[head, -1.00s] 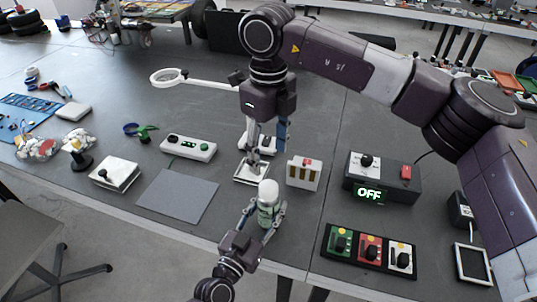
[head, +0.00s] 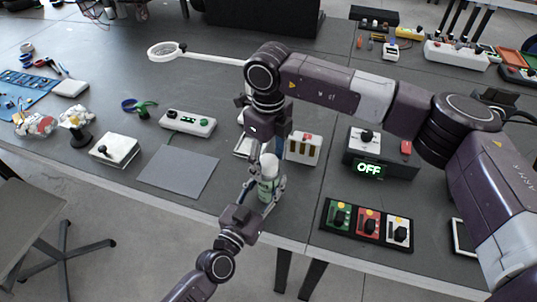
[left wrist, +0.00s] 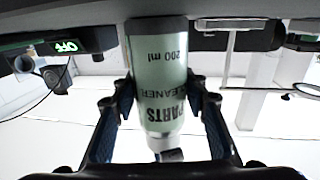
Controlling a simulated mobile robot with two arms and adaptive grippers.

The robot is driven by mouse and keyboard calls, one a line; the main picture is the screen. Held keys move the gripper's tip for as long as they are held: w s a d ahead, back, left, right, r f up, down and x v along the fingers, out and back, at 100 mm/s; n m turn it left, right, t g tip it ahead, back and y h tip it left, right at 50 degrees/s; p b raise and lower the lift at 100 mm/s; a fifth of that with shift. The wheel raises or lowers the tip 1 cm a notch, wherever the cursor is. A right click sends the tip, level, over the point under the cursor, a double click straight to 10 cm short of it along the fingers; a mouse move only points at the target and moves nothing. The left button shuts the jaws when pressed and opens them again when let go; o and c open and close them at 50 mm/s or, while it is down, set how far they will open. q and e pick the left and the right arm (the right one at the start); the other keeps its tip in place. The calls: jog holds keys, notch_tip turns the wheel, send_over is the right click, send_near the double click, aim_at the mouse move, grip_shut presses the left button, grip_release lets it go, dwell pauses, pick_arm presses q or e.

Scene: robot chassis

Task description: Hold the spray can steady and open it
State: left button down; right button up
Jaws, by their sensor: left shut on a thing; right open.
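The spray can (head: 266,189), pale green with a white top (head: 268,164), stands upright near the table's front edge. My left gripper (head: 267,186) is shut around its body from the front. In the left wrist view the can (left wrist: 160,85) appears upside down, its "PARTS CLEANER 200 ml" label between the two fingers of my left gripper (left wrist: 160,108). My right gripper (head: 264,148) is open and points down, just above and behind the white top. Its fingers are partly hidden, and I cannot tell whether they touch the top.
A control box reading OFF (head: 380,160) and a switch panel (head: 366,226) lie farther right.

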aim_at(269, 160)
jog(key=c, duration=1.4)
jog(key=shift+r, duration=0.35)
jog(key=shift+r, duration=0.85)
jog(key=shift+r, duration=2.05)
pick_arm(q)
jog(key=c, duration=1.1)
grip_release()
